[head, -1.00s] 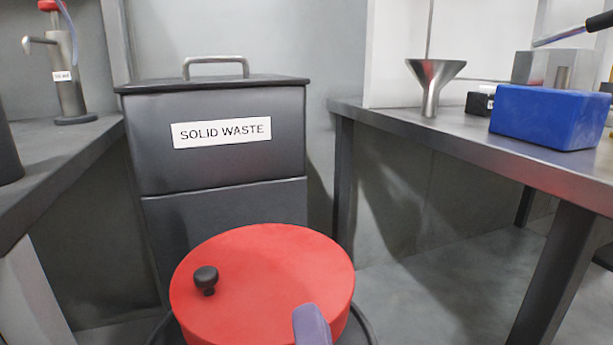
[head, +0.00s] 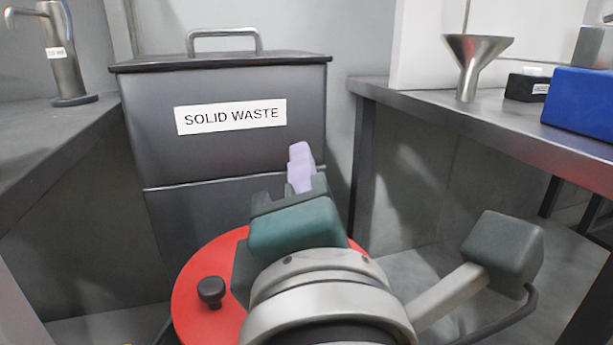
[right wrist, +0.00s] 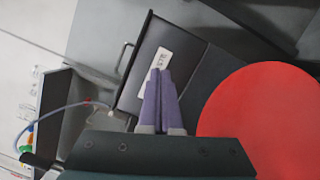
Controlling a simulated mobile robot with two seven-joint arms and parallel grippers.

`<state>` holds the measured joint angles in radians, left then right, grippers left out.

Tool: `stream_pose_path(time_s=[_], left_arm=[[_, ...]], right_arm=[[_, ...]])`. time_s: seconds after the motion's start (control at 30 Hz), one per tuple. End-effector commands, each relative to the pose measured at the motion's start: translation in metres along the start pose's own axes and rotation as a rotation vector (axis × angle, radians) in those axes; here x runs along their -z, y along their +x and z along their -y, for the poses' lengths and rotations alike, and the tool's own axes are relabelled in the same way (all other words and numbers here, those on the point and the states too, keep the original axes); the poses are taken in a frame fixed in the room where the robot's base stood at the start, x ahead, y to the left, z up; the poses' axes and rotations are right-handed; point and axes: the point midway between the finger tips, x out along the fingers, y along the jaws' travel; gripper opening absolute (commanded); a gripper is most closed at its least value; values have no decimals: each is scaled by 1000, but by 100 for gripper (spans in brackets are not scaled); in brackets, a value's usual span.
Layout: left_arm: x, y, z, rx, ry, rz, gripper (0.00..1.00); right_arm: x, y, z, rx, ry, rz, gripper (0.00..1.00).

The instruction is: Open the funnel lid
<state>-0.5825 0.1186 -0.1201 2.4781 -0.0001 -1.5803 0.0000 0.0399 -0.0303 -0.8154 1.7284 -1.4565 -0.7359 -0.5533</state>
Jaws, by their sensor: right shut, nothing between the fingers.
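A round red lid (head: 205,268) with a small black knob (head: 211,291) lies low in front of me in the head view, flat and closed as far as I can see. My right arm covers its right part. The lid also shows in the right wrist view (right wrist: 265,125), to the right of the fingers. My right gripper (head: 300,165) has purple fingers pressed together with nothing between them. It reaches over the lid toward the waste bin; in the right wrist view the fingertips (right wrist: 159,78) appear in front of the bin. My left gripper is not in view.
A dark bin labelled SOLID WASTE (head: 150,100) stands behind the lid. On the right bench (head: 500,125) are a metal funnel (head: 470,65) and a blue box (head: 585,105). A metal dispenser (head: 65,60) stands on the left bench (head: 35,140). Floor shows between bin and right bench.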

Motion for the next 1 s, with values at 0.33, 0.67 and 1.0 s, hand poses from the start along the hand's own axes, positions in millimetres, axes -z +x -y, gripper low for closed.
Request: stream_pose_path(time_s=[0.33, 0.67, 1.0], left_arm=[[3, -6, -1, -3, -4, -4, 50], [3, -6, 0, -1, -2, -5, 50], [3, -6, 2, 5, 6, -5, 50]], right_arm=[[-17, 4, 0, 0, 0, -1, 0], [-17, 4, 0, 1, 0, 0, 0], [-17, 4, 0, 1, 0, 0, 0]])
